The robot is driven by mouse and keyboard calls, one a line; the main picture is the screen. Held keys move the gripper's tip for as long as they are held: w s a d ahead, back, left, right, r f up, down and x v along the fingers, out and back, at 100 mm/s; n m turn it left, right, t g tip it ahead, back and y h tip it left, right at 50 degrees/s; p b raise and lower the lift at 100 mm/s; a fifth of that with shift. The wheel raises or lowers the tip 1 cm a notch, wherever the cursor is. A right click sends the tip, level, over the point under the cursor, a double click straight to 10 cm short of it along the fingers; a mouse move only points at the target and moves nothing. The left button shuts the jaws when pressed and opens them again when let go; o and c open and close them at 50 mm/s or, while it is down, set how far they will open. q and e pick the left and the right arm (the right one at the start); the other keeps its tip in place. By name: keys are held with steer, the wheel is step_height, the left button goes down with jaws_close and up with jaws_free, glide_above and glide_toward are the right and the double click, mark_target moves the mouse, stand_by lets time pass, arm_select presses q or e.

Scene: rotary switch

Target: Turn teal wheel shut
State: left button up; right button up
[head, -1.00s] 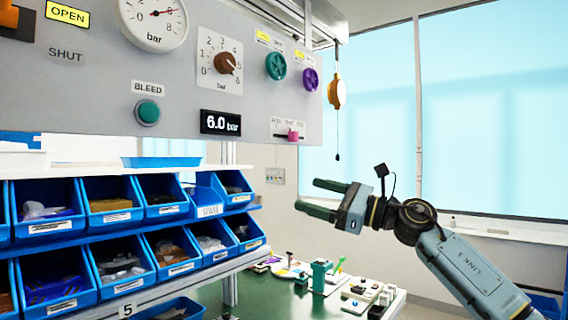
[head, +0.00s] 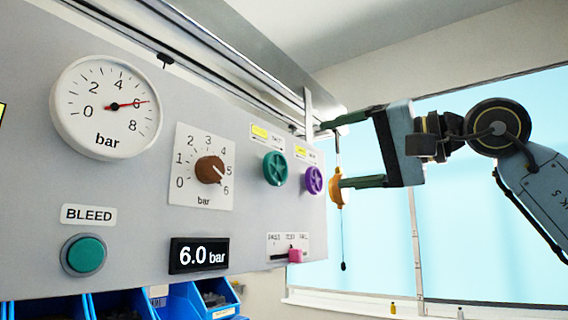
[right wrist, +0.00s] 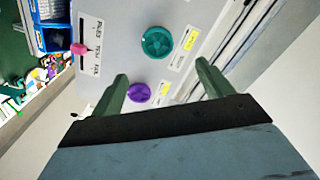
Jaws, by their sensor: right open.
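The teal wheel (head: 275,168) is a small round spoked handwheel on the grey panel, with a yellow label above it. It also shows in the right wrist view (right wrist: 157,43), beyond the fingertips. A purple wheel (head: 314,180) sits just right of it and also shows in the right wrist view (right wrist: 139,93). My right gripper (head: 334,155) is open and empty, its two green fingers pointing left toward the panel's right end. It is apart from both wheels. In the right wrist view its fingers (right wrist: 161,82) are spread wide. My left gripper is not in view.
The panel also carries a brown pressure knob (head: 209,169), a round gauge (head: 107,107), a display reading 6.0 bar (head: 200,256), a teal BLEED button (head: 84,255) and a pink slider (head: 295,255). An orange hanging device (head: 337,188) is near the gripper's lower finger. Blue bins (head: 125,306) are below.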

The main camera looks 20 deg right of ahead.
mark_target(280, 168)
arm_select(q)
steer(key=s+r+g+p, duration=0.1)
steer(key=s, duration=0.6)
arm_select(e)
steer(key=p+x, duration=0.2)
steer(key=x, duration=0.8)
steer(key=shift+w+a, duration=0.1)
steer(key=shift+w, duration=0.1)
steer(key=shift+w+a+f, duration=0.1)
steer(key=shift+w+a, duration=0.1)
steer(key=shift+w, duration=0.15)
steer(key=shift+w+a, duration=0.1)
steer(key=shift+w, duration=0.25)
steer(key=shift+c, duration=0.6)
steer(key=c, duration=0.9)
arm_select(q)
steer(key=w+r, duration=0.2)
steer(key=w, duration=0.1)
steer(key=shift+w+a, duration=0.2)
arm_select(e)
steer(key=shift+f, duration=0.1)
